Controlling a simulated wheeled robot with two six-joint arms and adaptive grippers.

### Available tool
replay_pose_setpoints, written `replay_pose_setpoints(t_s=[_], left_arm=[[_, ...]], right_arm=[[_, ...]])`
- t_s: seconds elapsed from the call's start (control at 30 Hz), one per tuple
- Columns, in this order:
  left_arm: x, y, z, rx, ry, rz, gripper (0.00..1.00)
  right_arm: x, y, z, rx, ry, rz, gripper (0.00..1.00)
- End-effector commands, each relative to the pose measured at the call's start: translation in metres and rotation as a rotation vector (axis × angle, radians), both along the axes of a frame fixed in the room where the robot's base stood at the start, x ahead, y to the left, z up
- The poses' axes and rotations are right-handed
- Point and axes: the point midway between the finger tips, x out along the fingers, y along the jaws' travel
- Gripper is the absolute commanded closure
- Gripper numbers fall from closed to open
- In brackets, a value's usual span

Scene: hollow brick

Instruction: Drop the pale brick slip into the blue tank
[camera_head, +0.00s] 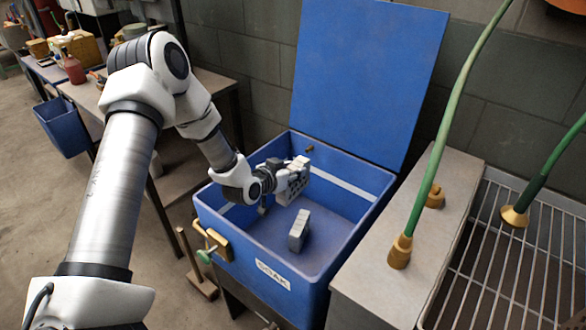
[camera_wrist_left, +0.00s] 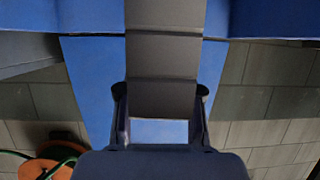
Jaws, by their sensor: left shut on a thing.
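The blue tank (camera_head: 228,225) stands open in the head view, its blue lid (camera_head: 365,75) raised at the back. My left gripper (camera_head: 279,180) is over the inside of the tank, below the lid. It is shut on the pale brick slip (camera_head: 297,178), which is tilted and shows dark openings on its side. In the left wrist view the slip (camera_wrist_left: 162,55) runs up from between the two fingers (camera_wrist_left: 161,98) and looks grey-brown in shadow. The fingers hide part of it. My right gripper is in neither view.
A grey block (camera_head: 299,230) lies on the tank floor. A brass valve (camera_head: 216,245) sticks out at the tank's front left. A grey ledge (camera_head: 400,270) with a green hose (camera_head: 440,150) and a wire rack (camera_head: 500,265) stand to the right. A workbench (camera_head: 215,85) is at the left.

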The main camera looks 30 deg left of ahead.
Motion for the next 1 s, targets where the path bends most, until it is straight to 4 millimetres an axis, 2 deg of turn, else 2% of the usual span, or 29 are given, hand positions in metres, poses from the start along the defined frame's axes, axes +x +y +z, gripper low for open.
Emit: replay_pose_setpoints(t_s=[0.2, 0.23, 0.3, 0.7, 0.87, 1.0], left_arm=[[0.0, 0.0, 0.001, 0.0, -0.002, 0.0, 1.0], [0.0, 0.0, 0.001, 0.0, -0.002, 0.0, 0.57], [0.0, 0.0, 0.001, 0.0, -0.002, 0.0, 0.35], [-0.006, 0.001, 0.003, -0.003, -0.001, 0.002, 0.35], [-0.035, 0.002, 0.016, -0.009, -0.003, 0.007, 0.35], [-0.071, 0.002, 0.031, -0.013, -0.006, 0.005, 0.35]], right_arm=[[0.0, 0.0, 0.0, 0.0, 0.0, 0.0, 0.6], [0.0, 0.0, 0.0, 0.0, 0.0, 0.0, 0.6], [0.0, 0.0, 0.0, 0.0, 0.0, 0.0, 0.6], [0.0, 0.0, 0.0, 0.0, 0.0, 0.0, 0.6], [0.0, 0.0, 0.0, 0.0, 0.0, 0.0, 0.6], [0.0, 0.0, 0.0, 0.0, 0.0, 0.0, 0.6]])
